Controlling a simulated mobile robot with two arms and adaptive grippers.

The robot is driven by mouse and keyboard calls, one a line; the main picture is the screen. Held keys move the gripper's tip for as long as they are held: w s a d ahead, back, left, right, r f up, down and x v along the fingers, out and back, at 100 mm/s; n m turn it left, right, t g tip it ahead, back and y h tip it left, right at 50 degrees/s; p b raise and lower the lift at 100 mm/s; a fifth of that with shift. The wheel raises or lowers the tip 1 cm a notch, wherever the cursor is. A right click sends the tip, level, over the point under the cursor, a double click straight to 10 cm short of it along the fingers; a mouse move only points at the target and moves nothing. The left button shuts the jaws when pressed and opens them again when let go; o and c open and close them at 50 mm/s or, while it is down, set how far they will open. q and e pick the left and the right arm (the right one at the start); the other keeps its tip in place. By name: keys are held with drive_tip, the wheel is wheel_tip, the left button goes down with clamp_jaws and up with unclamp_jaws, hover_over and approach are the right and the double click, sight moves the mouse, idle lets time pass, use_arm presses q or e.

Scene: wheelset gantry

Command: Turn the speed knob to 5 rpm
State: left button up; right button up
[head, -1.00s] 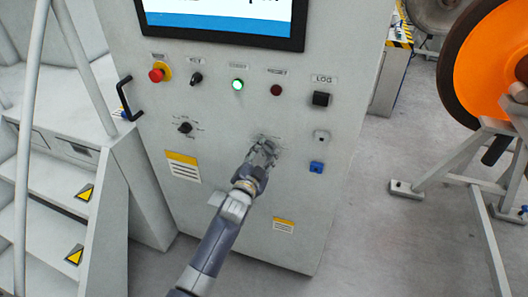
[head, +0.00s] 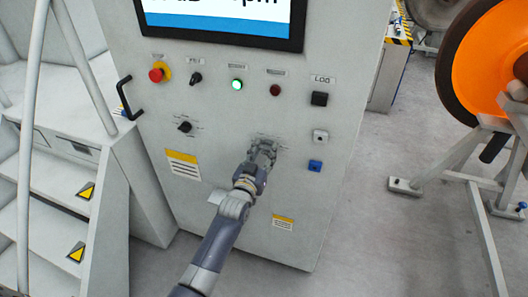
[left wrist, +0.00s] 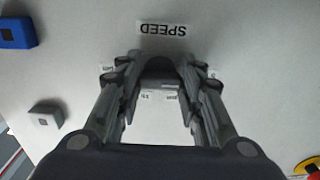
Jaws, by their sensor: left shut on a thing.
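The speed knob (left wrist: 160,67) is a dark round-topped piece under the SPEED label (left wrist: 161,29), which appears upside down in the left wrist view. My left gripper (head: 264,149) reaches the front of the grey cabinet in the head view and covers the knob there. In the left wrist view my left gripper (left wrist: 160,72) has one finger on each side of the knob and is shut on it. Small scale labels show around the knob, too small to read. The screen (head: 222,18) is cut off at the top; part of "rpm" shows. My right gripper is not in view.
Above are a red emergency button (head: 156,75), a lit green button (head: 237,85) and a black LOG button (head: 319,99). A second black selector (head: 185,127) sits left of my gripper, a blue button (head: 315,165) right. Stairs (head: 50,185) stand left, an orange wheel (head: 490,65) right.

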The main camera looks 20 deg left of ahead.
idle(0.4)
use_arm(q)
drive_tip(key=o, duration=1.1)
drive_tip(key=shift+c, duration=0.2)
drive_tip(key=s, duration=1.2)
drive_tip(key=shift+a, duration=0.2)
drive_tip(key=shift+f, duration=0.1)
